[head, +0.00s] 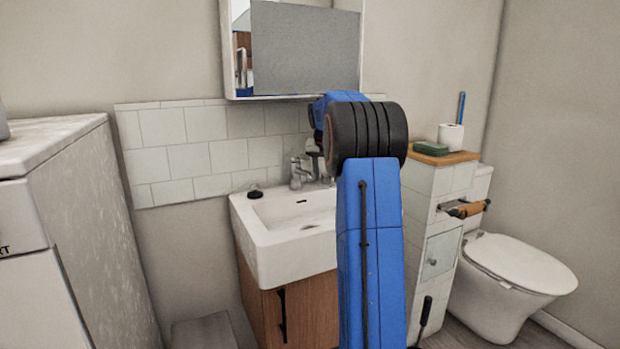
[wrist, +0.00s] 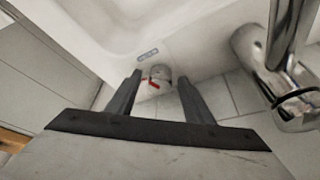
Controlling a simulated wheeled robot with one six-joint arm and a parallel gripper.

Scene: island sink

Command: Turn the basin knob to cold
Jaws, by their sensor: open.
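A small round knob-like fitting with a red part (wrist: 153,82) shows in the wrist view, between and beyond the fingertips of my gripper (wrist: 159,77). My gripper is open, with a finger on either side of it in the picture. I cannot tell whether a finger touches it or which way it is turned. The white basin (head: 265,228) is in the middle of the head view, with a chrome tap (head: 300,173) at its back edge. The tap also shows large at the right of the wrist view (wrist: 270,62). My arm hides the right part of the basin in the head view.
A small black item (head: 255,192) sits on the basin's left back rim. A mirror cabinet (head: 305,50) hangs above. A tiled ledge (head: 428,190) with a paper roll and a toilet (head: 515,265) stand right. A white-topped unit (head: 75,200) stands left.

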